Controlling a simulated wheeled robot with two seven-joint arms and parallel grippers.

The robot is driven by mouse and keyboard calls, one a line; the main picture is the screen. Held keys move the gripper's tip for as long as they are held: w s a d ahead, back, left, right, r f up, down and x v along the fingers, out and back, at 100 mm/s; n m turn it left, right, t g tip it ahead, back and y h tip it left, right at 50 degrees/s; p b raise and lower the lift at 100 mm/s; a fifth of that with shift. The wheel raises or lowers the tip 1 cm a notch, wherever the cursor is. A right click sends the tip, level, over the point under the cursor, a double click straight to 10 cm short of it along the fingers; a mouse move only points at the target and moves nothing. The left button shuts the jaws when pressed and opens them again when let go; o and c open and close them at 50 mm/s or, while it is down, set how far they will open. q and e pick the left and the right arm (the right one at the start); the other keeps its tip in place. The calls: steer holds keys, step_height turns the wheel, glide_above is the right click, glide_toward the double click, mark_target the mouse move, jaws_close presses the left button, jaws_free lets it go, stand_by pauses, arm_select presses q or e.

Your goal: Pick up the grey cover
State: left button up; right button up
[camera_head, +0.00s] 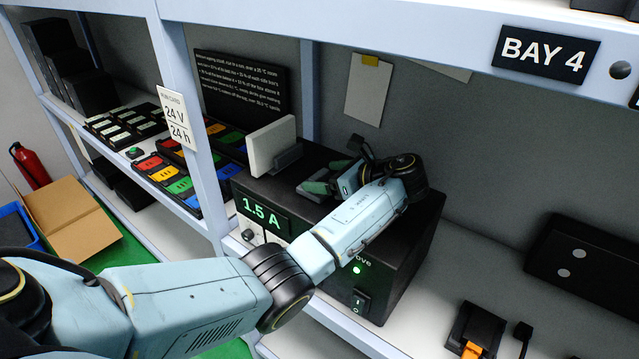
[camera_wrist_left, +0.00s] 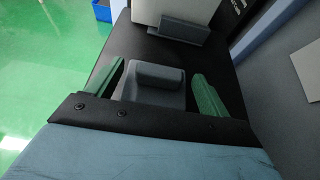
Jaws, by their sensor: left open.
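The grey cover (camera_wrist_left: 158,93), a block with a rounded raised bar along its far edge, lies on top of the black charger box (camera_head: 398,245). In the head view the cover (camera_head: 322,174) is partly hidden by my left gripper (camera_head: 330,185). In the left wrist view my left gripper (camera_wrist_left: 158,78) is open, with one green finger on each side of the cover. I cannot tell whether the fingers touch it. The near part of the cover is hidden behind the gripper body. My right gripper is not in view.
A white panel (camera_head: 272,146) stands upright in a grey holder (camera_head: 284,160) behind the cover on the box. A shelf post (camera_head: 190,110) stands left of my arm. A black device with an orange part (camera_head: 482,325) sits on the shelf at right. The shelf between is clear.

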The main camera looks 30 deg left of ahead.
arm_select(q)
steer(key=c, duration=1.1)
steer(key=shift+r, duration=0.15)
